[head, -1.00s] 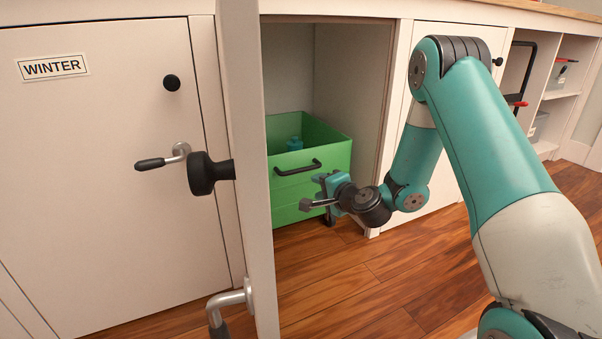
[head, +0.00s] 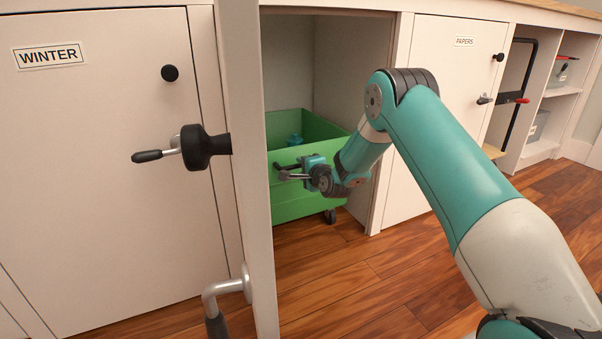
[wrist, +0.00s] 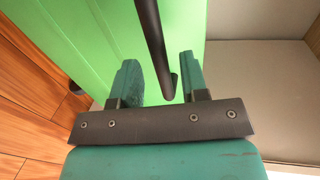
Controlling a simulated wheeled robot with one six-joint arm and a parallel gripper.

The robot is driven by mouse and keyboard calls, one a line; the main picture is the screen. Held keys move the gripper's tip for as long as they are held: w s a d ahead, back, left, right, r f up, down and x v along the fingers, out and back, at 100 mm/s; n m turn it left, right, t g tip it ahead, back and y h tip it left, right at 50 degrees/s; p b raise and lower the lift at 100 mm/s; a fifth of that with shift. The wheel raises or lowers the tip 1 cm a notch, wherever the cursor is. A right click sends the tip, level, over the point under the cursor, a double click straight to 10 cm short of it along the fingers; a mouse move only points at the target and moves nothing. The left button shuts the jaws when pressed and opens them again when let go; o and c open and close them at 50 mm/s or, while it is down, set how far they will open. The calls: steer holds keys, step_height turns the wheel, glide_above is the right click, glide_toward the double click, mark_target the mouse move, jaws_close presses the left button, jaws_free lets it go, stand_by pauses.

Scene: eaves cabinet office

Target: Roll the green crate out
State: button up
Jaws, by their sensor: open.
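The green crate (head: 305,207) stands on a caster inside the open cabinet bay, with a small blue-teal object (head: 294,140) in it. Its black handle (head: 284,166) is on the front face, partly hidden by my gripper (head: 288,173). In the wrist view, my gripper (wrist: 160,82) is open, with one finger on each side of the black handle bar (wrist: 153,38). The bar's end lies between the fingers, and the green crate front (wrist: 85,45) is close behind. I cannot tell whether either finger touches the bar.
An open door (head: 247,200) with a black knob stands edge-on at the bay's left. The WINTER door (head: 100,190) and PAPERS door (head: 450,110) are shut. Open shelves (head: 550,100) are at the far right. The wooden floor (head: 350,285) before the bay is clear.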

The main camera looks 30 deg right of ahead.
steer(key=shift+w+f+b, duration=0.25)
steer(key=shift+w+b, duration=0.15)
steer(key=shift+w, duration=0.9)
jaws_close()
steer(key=shift+s+d, duration=0.1)
